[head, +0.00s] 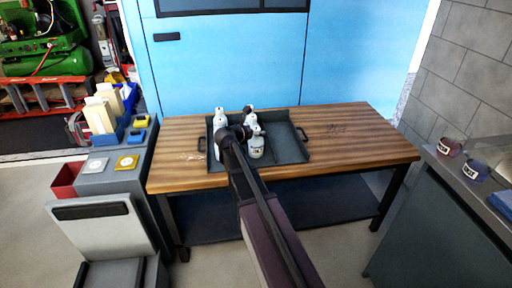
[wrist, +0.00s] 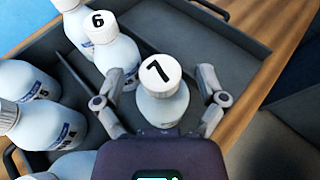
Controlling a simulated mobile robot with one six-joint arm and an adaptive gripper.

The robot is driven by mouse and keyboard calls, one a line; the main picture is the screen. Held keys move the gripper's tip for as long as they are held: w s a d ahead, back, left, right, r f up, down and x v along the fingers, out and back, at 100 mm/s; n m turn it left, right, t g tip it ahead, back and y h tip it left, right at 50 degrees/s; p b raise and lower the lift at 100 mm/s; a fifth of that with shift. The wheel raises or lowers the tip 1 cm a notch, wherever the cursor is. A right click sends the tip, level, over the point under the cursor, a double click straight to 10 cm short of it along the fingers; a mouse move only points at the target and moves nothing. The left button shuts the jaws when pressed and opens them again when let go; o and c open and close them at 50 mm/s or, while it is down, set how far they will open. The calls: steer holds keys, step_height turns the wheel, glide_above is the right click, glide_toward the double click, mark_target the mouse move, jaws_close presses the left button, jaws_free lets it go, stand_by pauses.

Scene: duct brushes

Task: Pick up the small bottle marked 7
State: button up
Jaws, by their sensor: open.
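The small bottle marked 7 (wrist: 160,98) has a white cap with a black 7 and a pale body. In the wrist view it stands upright between the two fingers of my gripper (wrist: 162,90). The fingers are open, one on each side of the bottle, and I cannot tell whether either touches it. In the head view my gripper (head: 237,133) is over the tray, and my arm hides part of the bottles there. A white bottle (head: 256,146) shows just right of the gripper; its number is not readable in that view.
The bottles stand in a dark grey tray (head: 290,150) with side handles on a wooden table (head: 360,140). A bottle marked 6 (wrist: 108,45) stands up and left of bottle 7, with several more at left. The tray's right part is empty. Grey units flank the table.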

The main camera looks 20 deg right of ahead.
steer(key=shift+w+d+f, duration=0.15)
steer(key=shift+w+d, duration=0.05)
steer(key=shift+d, duration=0.15)
stand_by(0.3)
jaws_close()
